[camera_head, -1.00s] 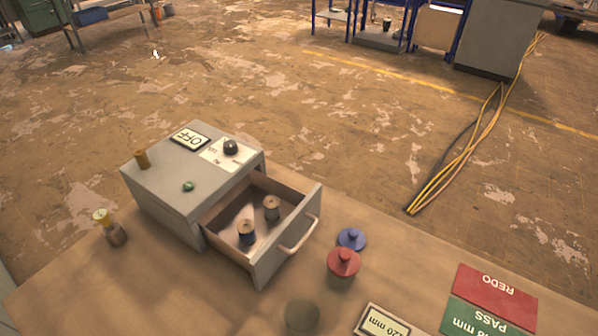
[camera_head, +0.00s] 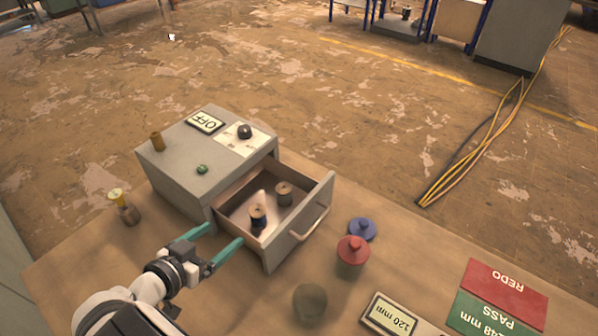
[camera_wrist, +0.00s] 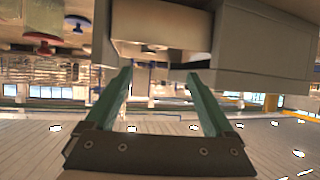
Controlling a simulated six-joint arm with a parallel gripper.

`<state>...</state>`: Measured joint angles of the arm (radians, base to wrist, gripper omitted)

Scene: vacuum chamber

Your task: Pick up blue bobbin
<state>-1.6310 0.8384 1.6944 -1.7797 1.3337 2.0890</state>
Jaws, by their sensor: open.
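The open drawer (camera_head: 291,251) of the grey box (camera_head: 190,170) holds two bobbins. The nearer bobbin (camera_head: 258,217) has a dark bluish winding and a pale top, and stands upright. A grey bobbin (camera_head: 284,194) stands behind it to the right. My gripper (camera_head: 227,232) is open and empty, beside the drawer's near left side, short of the bobbins in the picture. In the wrist view my gripper's green fingers (camera_wrist: 160,73) are spread apart, with the drawer (camera_wrist: 162,25) beyond them. The bobbins do not show clearly there.
A red-lidded jar (camera_head: 353,250), a blue lid (camera_head: 362,229) and a dark round object (camera_head: 309,302) lie right of the drawer. A 120 mm display (camera_head: 390,316) and red and green pads (camera_head: 505,290) lie farther right.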

